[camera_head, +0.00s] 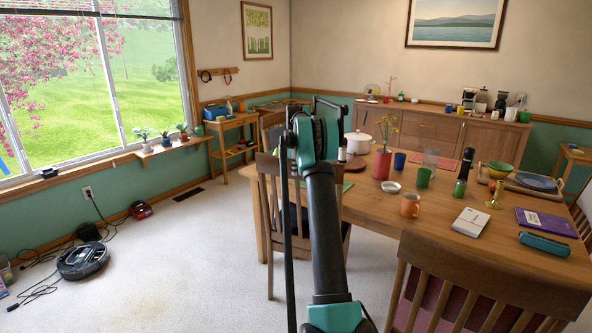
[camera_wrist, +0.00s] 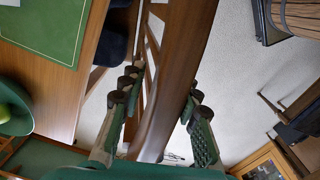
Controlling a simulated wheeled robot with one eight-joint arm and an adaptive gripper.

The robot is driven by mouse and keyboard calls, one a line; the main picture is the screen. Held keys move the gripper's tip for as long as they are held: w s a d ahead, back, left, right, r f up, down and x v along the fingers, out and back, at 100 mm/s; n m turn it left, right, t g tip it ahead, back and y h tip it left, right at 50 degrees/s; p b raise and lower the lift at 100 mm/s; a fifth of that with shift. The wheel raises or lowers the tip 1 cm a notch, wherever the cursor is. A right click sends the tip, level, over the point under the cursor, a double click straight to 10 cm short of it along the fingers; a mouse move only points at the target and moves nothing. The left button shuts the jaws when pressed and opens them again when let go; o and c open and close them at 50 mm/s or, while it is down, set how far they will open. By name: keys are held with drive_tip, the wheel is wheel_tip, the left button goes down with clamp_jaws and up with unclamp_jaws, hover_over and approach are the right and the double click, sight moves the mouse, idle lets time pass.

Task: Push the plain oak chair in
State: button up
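A brown wooden chair (camera_head: 267,205) with a slatted back and dark seat stands at the left side of the dining table (camera_head: 350,209), its back toward the room. I take it as the plain oak chair. My arm crosses in front of it, and the gripper's fingers are not clear in the head view. In the wrist view, a brown wooden rail (camera_wrist: 172,80) of a chair back runs between the two fingers of my gripper (camera_wrist: 158,102). The fingers are spread apart on either side of the rail. Whether either one touches it I cannot tell.
A chair with a maroon cushion (camera_head: 432,301) stands at the near side of the table. Cups, a vase and a pot stand on the table. A robot vacuum (camera_head: 83,261) and cables lie at far left. The carpet (camera_head: 195,255) left of the chair is clear.

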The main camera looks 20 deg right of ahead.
drive_tip(key=shift+o, duration=1.4)
wheel_tip(320, 180, up, 12)
drive_tip(key=shift+f, duration=0.1)
